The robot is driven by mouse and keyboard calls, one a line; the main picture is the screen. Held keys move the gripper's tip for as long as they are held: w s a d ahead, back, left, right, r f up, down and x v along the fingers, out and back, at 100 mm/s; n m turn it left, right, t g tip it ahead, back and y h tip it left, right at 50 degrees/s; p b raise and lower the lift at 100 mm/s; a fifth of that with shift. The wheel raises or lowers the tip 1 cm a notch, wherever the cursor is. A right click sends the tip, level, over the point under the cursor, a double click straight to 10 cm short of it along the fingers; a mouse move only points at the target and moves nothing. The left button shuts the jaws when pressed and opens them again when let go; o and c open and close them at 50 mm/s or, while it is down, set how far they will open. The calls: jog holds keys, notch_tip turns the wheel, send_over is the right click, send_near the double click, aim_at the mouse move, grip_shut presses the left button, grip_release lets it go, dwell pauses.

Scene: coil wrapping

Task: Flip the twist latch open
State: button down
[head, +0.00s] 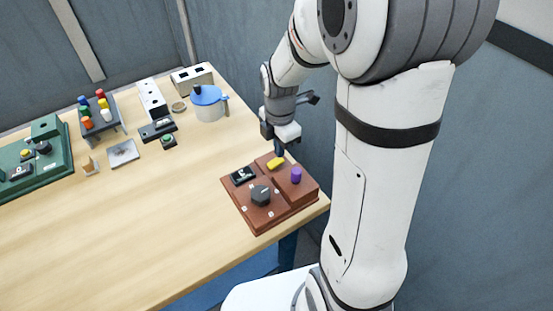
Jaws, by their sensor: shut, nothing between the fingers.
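A red-brown panel box (237,207) lies at the near right corner of the table. On its top are a yellow latch-like piece (275,164), a purple knob (296,175), a black dial (261,195) and a black switch plate (242,174). The yellow piece looks like the twist latch, and it lies slantwise. My gripper (279,153) points down just behind the yellow piece with its fingers shut and empty. Whether the fingertips touch the piece cannot be told from this view.
A green panel (62,160) with its own controls is at the far left. A blue-lidded jug (208,103), white socket blocks (152,99) and a rack of coloured pegs (97,119) stand at the back. The wooden table (130,220) is clear left of the box.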

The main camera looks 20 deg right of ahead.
jog(key=shift+f+b, duration=0.75)
jog(key=shift+f, duration=0.2)
dwell(0.6)
jog(key=shift+r, duration=0.1)
jog(key=shift+r+p, duration=2.7)
jog(key=shift+r, duration=0.8)
